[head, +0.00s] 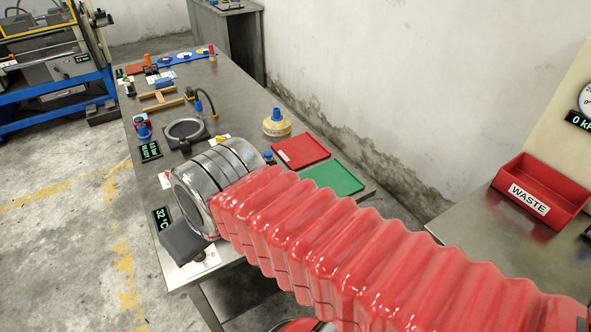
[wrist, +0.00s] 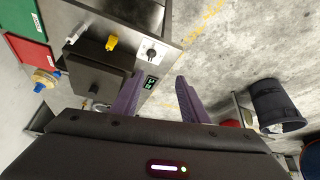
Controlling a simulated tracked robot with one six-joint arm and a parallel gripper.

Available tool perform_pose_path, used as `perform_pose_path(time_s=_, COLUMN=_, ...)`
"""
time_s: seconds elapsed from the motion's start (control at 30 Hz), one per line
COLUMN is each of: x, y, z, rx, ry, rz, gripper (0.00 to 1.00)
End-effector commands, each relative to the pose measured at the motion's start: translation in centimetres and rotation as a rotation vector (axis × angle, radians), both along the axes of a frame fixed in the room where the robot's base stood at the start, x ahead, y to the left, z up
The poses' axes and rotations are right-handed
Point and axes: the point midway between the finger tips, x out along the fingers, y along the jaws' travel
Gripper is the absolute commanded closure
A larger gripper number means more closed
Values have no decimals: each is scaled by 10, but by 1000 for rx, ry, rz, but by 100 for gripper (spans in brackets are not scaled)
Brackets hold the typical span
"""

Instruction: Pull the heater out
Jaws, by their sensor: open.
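A dark grey box (wrist: 95,82) with a small dark knob on its face shows left of the fingers in the wrist view. It looks like the heater, but I cannot be sure. In the head view my arm hides that place. My gripper (wrist: 157,97) is open, with its two purple fingers apart and nothing held between them. The left finger overlaps the right edge of the dark box in the picture; I cannot tell whether they touch. A small green-lit display (wrist: 151,82) shows beyond the gap between the fingers. In the head view a display (head: 162,218) reads 32 °C.
A yellow plug (wrist: 111,43) and a white dial plate (wrist: 151,52) are near the box. A green tray (head: 331,178), a red tray (head: 300,150) and a tan pot (head: 277,126) stand on the metal table. A red waste bin (head: 541,190) is at right. A black bucket (wrist: 278,103) stands on the floor.

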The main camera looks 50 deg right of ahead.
Motion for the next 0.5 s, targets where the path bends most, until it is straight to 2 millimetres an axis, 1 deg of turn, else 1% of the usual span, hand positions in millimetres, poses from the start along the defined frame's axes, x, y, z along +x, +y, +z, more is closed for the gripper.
perform_pose_path(time_s=0.17, x=11, y=-21, z=-2, rx=-13, ry=35, rz=8, gripper=59)
perform_pose_path(time_s=0.27, x=21, y=-37, z=-4, rx=-21, ry=62, rz=25, gripper=59)
perform_pose_path(time_s=0.5, x=42, y=-86, z=-11, rx=-29, ry=112, rz=76, gripper=59)
